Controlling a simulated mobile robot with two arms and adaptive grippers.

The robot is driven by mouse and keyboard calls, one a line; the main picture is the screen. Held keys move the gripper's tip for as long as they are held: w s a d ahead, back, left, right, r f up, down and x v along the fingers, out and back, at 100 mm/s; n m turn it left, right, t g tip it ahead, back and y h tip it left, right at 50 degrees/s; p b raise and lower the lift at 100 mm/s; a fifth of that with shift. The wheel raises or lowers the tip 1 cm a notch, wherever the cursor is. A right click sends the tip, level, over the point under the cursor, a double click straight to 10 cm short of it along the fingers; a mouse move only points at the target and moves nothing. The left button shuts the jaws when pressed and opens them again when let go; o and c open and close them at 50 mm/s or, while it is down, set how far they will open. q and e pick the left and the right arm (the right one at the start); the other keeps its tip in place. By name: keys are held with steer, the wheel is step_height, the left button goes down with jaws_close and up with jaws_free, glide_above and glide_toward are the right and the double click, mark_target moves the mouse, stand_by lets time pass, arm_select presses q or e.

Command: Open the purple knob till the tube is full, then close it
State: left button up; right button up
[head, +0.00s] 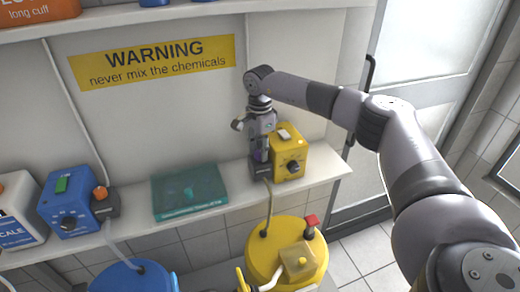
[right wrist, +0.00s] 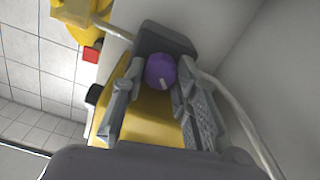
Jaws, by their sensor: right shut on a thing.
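The purple knob (right wrist: 161,71) sits on a dark grey block (right wrist: 165,42) beside a yellow box (right wrist: 148,108). In the head view the yellow box (head: 290,150) stands at the shelf's right end, and the gripper mostly hides the knob. My right gripper (head: 260,150) points down over the dark block (head: 261,170). In the right wrist view its fingers (right wrist: 160,88) lie on both sides of the knob, shut on it. A pale tube (head: 268,205) runs from the block down to a yellow drum (head: 285,240). I cannot tell how full it is. My left gripper is out of view.
A teal book (head: 190,191) lies flat on the shelf (head: 240,193). A blue box (head: 72,207) with an orange knob (head: 100,192) stands further left. A blue drum (head: 133,276) is below. The wall behind carries a yellow warning sign (head: 152,61).

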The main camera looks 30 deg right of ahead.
jaws_close()
steer(key=shift+n+b, duration=0.55)
steer(key=shift+n, duration=0.75)
steer(key=shift+w+n+b, duration=0.1)
steer(key=shift+n+b, duration=0.3)
steer(key=shift+n, duration=1.1)
steer(key=shift+r, duration=0.1)
